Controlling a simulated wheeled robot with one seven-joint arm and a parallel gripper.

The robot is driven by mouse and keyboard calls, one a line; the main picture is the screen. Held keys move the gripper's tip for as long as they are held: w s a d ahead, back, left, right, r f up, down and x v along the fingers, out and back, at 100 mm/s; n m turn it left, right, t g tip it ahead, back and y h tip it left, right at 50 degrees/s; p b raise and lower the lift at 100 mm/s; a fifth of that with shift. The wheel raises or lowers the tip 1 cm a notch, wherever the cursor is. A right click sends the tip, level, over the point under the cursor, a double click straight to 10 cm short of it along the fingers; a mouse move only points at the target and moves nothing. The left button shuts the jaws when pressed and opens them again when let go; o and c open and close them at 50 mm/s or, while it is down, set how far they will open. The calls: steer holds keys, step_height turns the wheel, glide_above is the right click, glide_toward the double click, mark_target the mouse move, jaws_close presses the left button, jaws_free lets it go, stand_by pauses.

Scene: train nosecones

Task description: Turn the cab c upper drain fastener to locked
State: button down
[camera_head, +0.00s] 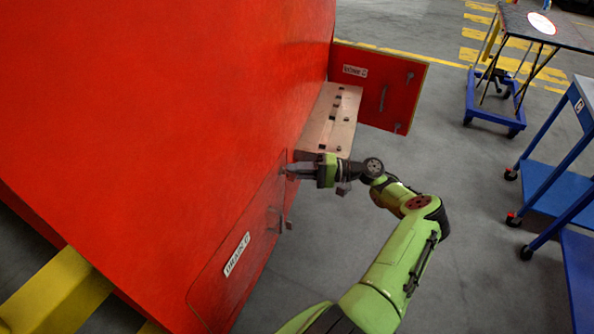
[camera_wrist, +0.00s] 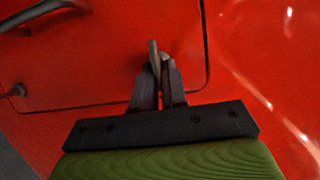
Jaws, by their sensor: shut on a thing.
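The red drain hatch (camera_head: 215,285) is closed flush in the red nosecone side and carries a white label (camera_head: 237,254) reading "DRAIN C". Its upper fastener shows in the wrist view as a small metal tab (camera_wrist: 153,50) near the hatch corner. My gripper (camera_head: 290,170) reaches the hatch's upper corner from the right. In the wrist view its dark fingers (camera_wrist: 160,80) are shut on the fastener tab, which sticks out past the tips. The fingers hide the fastener's base, and I cannot tell its exact angle.
A hatch handle (camera_head: 285,222) sticks out below my gripper. Blue carts (camera_head: 550,185) stand at right. Grey floor (camera_head: 480,240) between is clear.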

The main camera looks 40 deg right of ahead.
steer(key=c, duration=1.3)
jaws_free()
steer(key=shift+o, duration=0.2)
steer(key=b+v, duration=0.2)
steer(key=v, duration=1.3)
steer(key=shift+s+d, duration=0.2)
steer(key=shift+d, duration=0.1)
